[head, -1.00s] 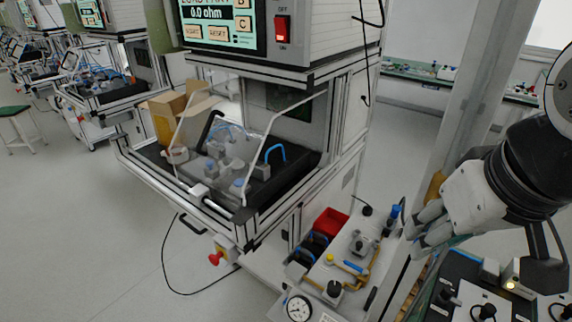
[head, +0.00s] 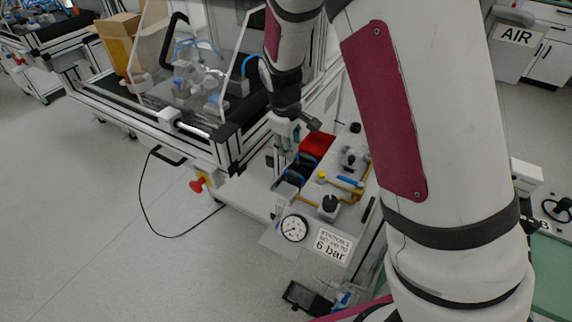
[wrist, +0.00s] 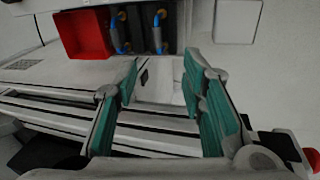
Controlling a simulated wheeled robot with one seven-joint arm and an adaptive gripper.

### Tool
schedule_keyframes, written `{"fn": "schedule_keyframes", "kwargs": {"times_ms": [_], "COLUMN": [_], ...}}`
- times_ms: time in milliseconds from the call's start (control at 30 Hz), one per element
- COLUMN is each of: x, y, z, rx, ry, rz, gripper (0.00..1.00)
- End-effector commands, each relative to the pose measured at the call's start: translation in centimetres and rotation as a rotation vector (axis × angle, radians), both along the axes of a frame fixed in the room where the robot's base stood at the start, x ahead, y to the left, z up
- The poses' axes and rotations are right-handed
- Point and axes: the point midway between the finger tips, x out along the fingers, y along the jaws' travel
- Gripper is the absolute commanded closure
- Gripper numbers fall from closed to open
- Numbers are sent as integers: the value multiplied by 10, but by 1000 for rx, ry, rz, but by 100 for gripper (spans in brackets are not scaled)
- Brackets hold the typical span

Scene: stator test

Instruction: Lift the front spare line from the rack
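Two spare lines with blue hose and brass-coloured ends lie side by side in a dark rack (wrist: 172,47), seen at the top of the wrist view. One line (wrist: 118,37) is on the left there, the other (wrist: 157,35) on the right. Which is the front one is not clear from this view. In the head view the rack's blue lines (head: 293,178) are small and partly covered. My gripper (wrist: 161,72) is open and empty, with teal-padded fingers apart. Its tips show just below the rack in the wrist view, not touching a line.
A red bin (wrist: 84,35) adjoins the rack; it also shows in the head view (head: 317,144). The bench with the clear guard (head: 190,70) stands close to my gripper on the left. A gauge (head: 294,228) and a valve panel (head: 345,180) are beside the rack.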

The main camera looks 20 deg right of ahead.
Motion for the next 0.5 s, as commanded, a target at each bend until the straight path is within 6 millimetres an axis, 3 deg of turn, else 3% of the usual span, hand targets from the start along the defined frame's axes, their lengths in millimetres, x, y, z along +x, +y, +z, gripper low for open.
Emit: {"fn": "schedule_keyframes", "kwargs": {"times_ms": [33, 100, 367, 500], "x": [6, 11, 20, 24], "y": [1, 1, -3, -8], "z": [-17, -29, -60, -87], "rx": [-18, -34, -51, -51], "ry": [10, 13, 20, 21], "rz": [23, 44, 67, 67], "gripper": [63, 63, 63, 63]}}
